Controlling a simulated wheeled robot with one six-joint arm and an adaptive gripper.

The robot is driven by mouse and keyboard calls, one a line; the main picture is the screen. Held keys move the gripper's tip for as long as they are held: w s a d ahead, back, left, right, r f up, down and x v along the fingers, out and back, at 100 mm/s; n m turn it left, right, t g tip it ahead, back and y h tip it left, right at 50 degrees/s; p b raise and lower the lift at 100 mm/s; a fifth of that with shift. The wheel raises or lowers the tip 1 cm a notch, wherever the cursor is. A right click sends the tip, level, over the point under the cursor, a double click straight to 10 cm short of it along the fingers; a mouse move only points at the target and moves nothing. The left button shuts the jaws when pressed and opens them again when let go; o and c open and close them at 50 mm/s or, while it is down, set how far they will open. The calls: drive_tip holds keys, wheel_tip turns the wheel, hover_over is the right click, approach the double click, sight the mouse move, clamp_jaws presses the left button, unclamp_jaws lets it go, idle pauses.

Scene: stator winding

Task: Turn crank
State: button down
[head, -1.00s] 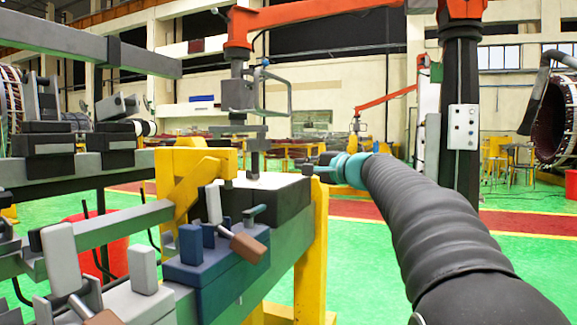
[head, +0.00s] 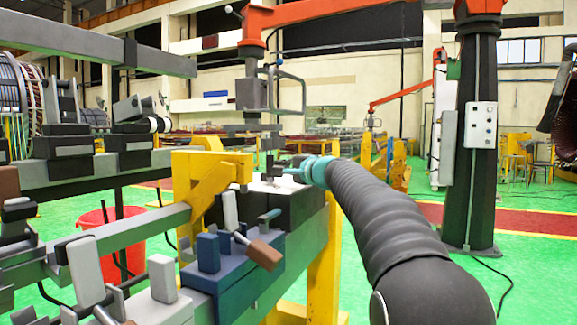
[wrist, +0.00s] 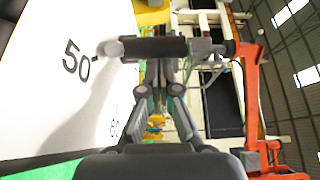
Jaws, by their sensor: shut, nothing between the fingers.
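The crank (wrist: 150,48) shows in the wrist view as a dark bar with a light rounded end on the left, across the white dial face (wrist: 60,80) marked 50 and 60. My gripper (wrist: 163,66) is shut and empty, its fingertips at the bar's lower side; whether they touch it I cannot tell. In the head view my gripper (head: 292,171) is over the right part of the dark block with the white top (head: 305,201). The crank is small there and partly hidden among the dark parts above the block.
A blue clamp fixture (head: 222,270) with a brown-handled lever (head: 264,254) stands in front of the block. A yellow bracket (head: 215,175) stands at its left. A red bucket (head: 112,240) is on the floor. Green floor right of my arm is open up to the dark crane column (head: 478,130).

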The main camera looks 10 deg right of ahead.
drive_tip(key=shift+s, duration=0.1)
idle(0.3)
drive_tip(key=shift+a+m+h, duration=0.35)
drive_tip(key=shift+m+h, duration=0.05)
drive_tip(key=shift+h, duration=0.2)
drive_tip(key=shift+s+a+m+t+h+b, duration=0.1)
drive_tip(key=shift+a+m+t+h+b, duration=0.2)
drive_tip(key=shift+t+h, duration=0.1)
